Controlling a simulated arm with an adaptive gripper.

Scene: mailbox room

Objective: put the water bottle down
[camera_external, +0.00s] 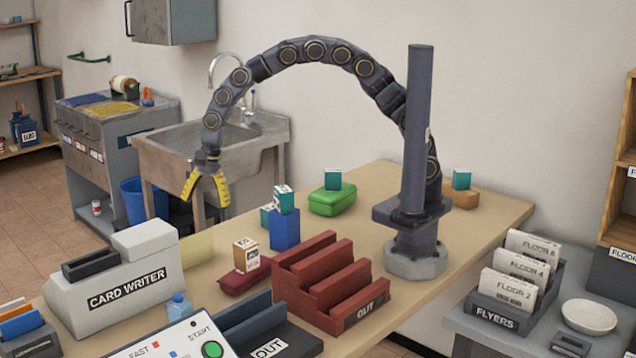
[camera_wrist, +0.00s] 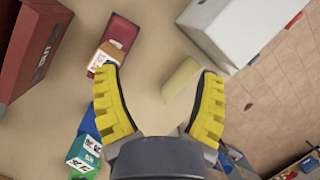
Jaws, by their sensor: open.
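A small pale blue water bottle (camera_external: 179,305) stands upright on the table in the external view, beside the card writer and behind the start panel. My gripper (camera_external: 206,188) hangs well above the table, up and to the right of the bottle in the picture, and apart from it. The yellow fingers are spread with nothing between them. I cannot make out the bottle clearly in the wrist view.
The card writer (camera_external: 125,275) stands at the table's left. A red stepped OUT rack (camera_external: 330,285), a blue block (camera_external: 285,230) and a dark red case (camera_external: 243,280) bearing a small box stand to the right.

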